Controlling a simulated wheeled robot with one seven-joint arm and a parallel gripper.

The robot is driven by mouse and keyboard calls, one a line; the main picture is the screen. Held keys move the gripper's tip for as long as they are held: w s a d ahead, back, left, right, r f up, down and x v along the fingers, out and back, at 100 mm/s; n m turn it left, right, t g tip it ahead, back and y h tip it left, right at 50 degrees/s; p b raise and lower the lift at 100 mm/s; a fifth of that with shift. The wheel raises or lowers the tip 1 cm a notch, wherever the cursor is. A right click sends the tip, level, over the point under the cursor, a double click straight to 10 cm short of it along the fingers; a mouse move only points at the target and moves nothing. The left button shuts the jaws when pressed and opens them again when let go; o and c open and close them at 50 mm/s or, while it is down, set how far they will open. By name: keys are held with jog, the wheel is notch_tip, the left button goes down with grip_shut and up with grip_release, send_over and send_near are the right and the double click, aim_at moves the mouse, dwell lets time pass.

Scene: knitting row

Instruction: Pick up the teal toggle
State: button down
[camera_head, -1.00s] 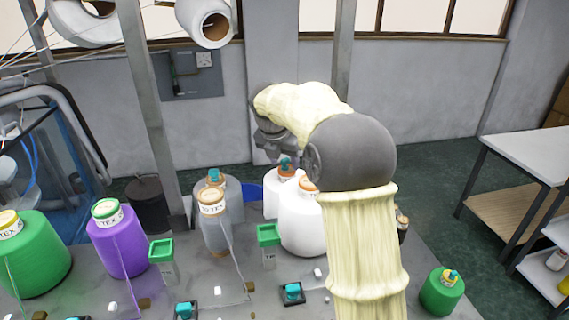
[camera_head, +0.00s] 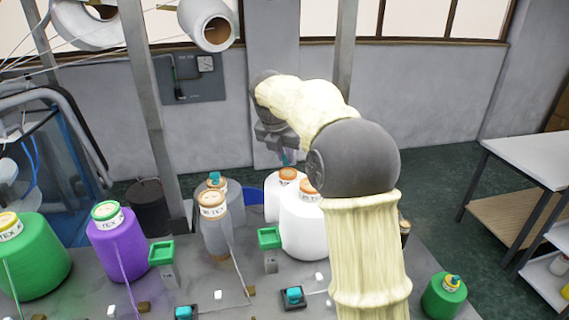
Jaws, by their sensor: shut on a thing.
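My gripper (camera_head: 283,148) is above the back white cone, partly hidden by my arm. It is shut on a small teal toggle (camera_head: 284,158), which shows just below the fingers. The toggle is apart from the orange-topped back white cone (camera_head: 273,199) beneath it. Other teal pieces are in view: one on the grey cone at the back (camera_head: 214,178), one in a black holder (camera_head: 293,294) at the front, and one at the front left (camera_head: 184,313).
A small green spool (camera_head: 443,297) is at right. Small white and brown blocks lie in front.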

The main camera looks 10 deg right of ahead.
notch_tip(320, 180, up, 7)
jog(key=shift+r, duration=0.15)
dwell(0.8)
